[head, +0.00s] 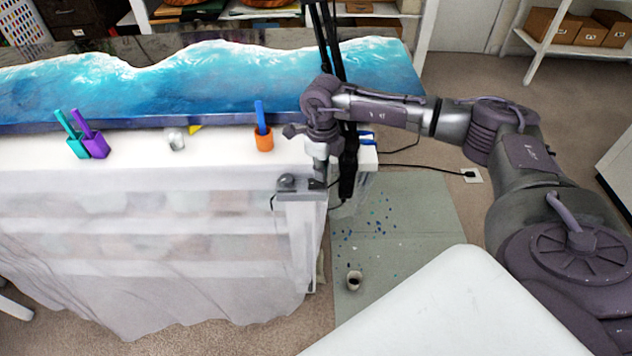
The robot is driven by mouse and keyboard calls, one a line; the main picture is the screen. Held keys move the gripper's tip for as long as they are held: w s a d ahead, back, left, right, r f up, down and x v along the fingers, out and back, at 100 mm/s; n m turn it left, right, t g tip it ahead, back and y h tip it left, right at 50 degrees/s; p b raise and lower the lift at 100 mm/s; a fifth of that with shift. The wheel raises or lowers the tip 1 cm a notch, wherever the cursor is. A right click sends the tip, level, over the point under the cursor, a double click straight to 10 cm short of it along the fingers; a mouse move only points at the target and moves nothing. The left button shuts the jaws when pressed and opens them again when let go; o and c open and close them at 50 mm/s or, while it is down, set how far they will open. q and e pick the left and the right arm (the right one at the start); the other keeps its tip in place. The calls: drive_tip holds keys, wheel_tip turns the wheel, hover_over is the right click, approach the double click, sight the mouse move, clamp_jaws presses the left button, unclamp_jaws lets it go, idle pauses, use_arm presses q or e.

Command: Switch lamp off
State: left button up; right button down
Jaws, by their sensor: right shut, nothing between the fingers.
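A black upright stand (349,165), possibly part of the lamp, rises behind the right end of the covered table; its top is cut off by the upper edge, and no lamp head shows. A small grey fitting with a rounded knob (287,182) sits on a pale post at the table's front right corner; I cannot tell whether it is the lamp's switch. My right gripper (319,178) points down, shut and empty, just right of the knob. Whether it touches the fitting cannot be told. My left gripper is out of view.
A blue wave-like resin slab (200,75) lies along the white-covered table (215,160). Purple (94,146) and orange (264,139) holders stand at its front edge. A black cable (425,168) crosses the floor.

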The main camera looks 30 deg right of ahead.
drive_tip(key=shift+s+f+b, duration=0.1)
drive_tip(key=shift+f+b, duration=0.65)
drive_tip(key=shift+f, duration=0.25)
drive_tip(key=shift+r, duration=0.1)
idle(0.3)
drive_tip(key=shift+r+p, duration=0.7)
drive_tip(key=shift+r, duration=0.1)
drive_tip(key=shift+r+p, duration=1.6)
drive_tip(key=shift+r, duration=1.1)
drive_tip(key=shift+f, duration=0.1)
